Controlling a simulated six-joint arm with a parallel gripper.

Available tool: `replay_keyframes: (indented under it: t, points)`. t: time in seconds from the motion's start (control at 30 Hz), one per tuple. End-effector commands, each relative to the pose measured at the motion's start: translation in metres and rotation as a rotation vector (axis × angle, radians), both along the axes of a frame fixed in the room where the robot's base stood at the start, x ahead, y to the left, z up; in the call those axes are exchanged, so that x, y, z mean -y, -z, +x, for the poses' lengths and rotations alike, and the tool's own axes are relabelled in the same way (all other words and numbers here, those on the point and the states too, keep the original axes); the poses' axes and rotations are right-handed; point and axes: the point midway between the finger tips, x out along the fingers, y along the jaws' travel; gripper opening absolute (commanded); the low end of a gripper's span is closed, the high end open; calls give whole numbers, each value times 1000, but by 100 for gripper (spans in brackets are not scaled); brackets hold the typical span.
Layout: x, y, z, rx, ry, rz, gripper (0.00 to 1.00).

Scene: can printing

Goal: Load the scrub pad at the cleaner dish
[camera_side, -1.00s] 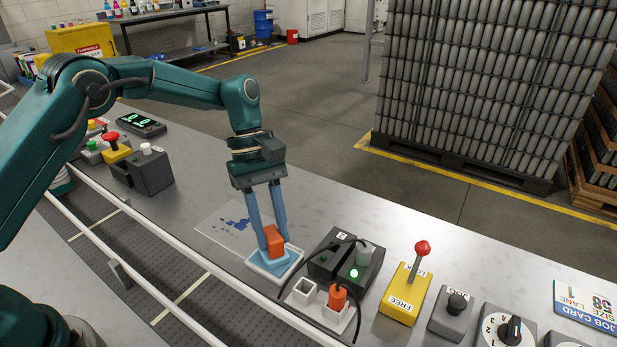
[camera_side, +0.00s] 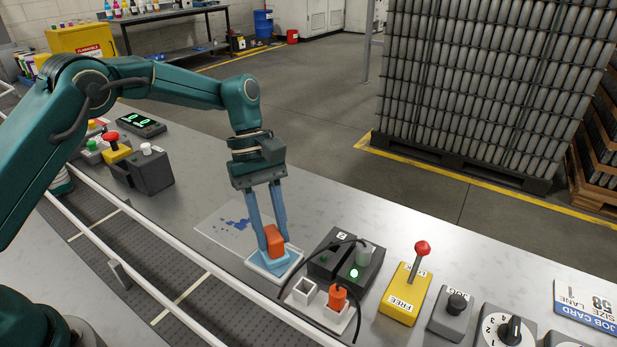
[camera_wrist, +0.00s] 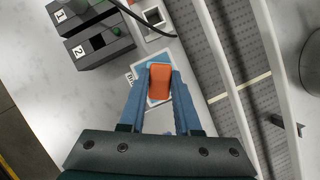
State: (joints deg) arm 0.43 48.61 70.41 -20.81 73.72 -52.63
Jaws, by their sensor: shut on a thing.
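The scrub pad shows as an orange block (camera_side: 274,240) held upright between the blue fingers of my gripper (camera_side: 271,246). It also shows in the wrist view (camera_wrist: 160,82), with my gripper (camera_wrist: 159,88) shut on its two sides. The cleaner dish (camera_side: 255,268) is a shallow white tray with blue in it, on the bench directly below the pad. The pad's lower end is down at the blue surface; I cannot tell whether it presses on it. In the wrist view the dish (camera_wrist: 150,103) is mostly hidden behind the pad and fingers.
Right of the dish stand a white two-socket holder (camera_side: 305,290) with an orange plug (camera_side: 338,297) and a dark box (camera_side: 347,262) with a lit green lamp and a black cable. A yellow lever box (camera_side: 403,295) is farther right. A blue-stained sheet (camera_side: 225,225) lies left of the dish.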

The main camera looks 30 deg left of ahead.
Motion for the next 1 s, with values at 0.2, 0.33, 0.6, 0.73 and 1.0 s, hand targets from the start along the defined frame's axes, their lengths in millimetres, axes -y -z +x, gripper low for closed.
replay_keyframes:
  t: [0.2, 0.33, 0.6, 0.73, 1.0]
  points:
    - [0, -16, 0, 2, 1, 1, 0]
    - [0, -26, 1, 2, 0, 0, 0]
    - [0, -47, 0, 2, 0, 0, 0]
    - [0, -57, 1, 3, 1, 0, 0]
    - [0, -69, 0, 1, 0, 0, 0]
